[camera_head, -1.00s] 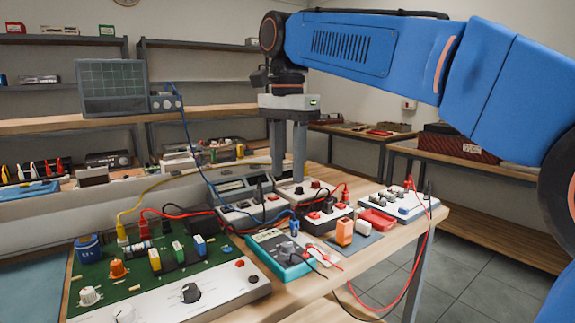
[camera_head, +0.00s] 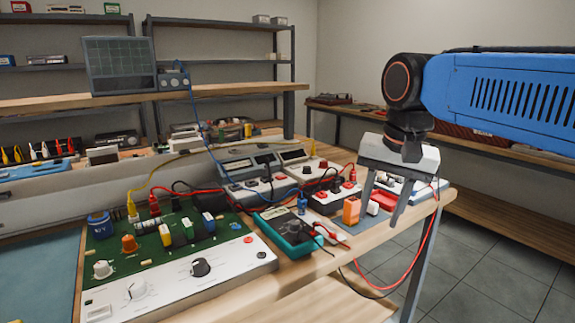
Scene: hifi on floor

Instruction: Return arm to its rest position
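My blue arm (camera_head: 500,90) reaches in from the right side of the head view. My gripper (camera_head: 381,222) points down at its end, over the right part of the workbench (camera_head: 350,257). Its two grey fingers are apart, with nothing seen held between them. The fingers cover part of the small devices behind them, and I cannot tell how high the tips are above the bench.
Near the gripper are an orange block (camera_head: 351,210), a teal multimeter (camera_head: 287,236) and red leads hanging over the bench edge. A green circuit board (camera_head: 150,240) lies at left. An oscilloscope (camera_head: 120,65) stands on the back shelf. Floor (camera_head: 490,265) is open at right.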

